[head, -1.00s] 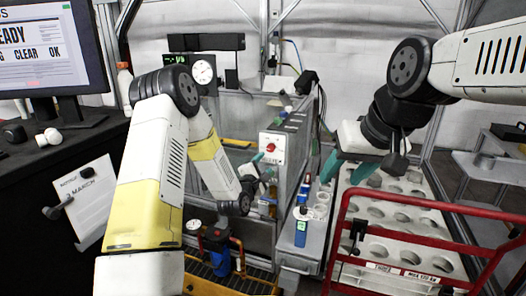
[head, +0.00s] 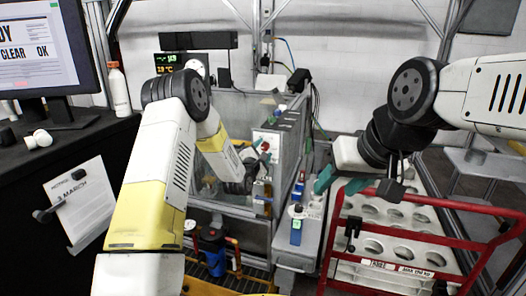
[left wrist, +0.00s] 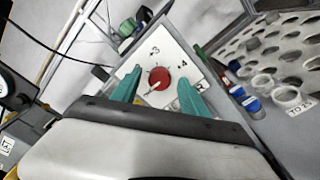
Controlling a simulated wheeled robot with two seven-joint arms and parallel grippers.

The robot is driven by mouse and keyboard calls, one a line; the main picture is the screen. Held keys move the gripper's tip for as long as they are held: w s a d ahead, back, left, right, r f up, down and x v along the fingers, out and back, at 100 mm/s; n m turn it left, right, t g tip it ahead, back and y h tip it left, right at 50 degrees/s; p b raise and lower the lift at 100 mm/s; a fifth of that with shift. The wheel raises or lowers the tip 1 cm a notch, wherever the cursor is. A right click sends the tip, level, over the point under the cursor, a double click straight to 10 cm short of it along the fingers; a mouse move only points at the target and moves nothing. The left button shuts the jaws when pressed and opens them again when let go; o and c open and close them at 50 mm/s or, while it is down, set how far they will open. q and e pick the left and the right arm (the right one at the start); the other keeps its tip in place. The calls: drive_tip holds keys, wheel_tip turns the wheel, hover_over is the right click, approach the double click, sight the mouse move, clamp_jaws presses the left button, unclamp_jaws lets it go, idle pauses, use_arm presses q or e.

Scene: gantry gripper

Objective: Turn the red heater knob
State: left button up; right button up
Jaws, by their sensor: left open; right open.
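The red heater knob (left wrist: 160,79) sits on a white panel (left wrist: 151,52) with the numbers 3 and 4 beside it; its pale pointer line runs toward the lower left in the left wrist view. The knob also shows small in the head view (head: 265,146). My left gripper (left wrist: 158,88) is open, with one green finger on each side of the knob in the picture. I cannot tell whether the fingers touch it or how far they reach. My right gripper (head: 341,184) is open and empty, above the white rack on the right.
A red rail frame (head: 419,206) stands at the right in front of the white rack with round holes (head: 395,213). A blue-bodied device (head: 297,231) stands on the grey ledge between the arms. A monitor (head: 40,48) and a white bottle (head: 119,90) stand at the left.

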use_arm(q)
clamp_jaws()
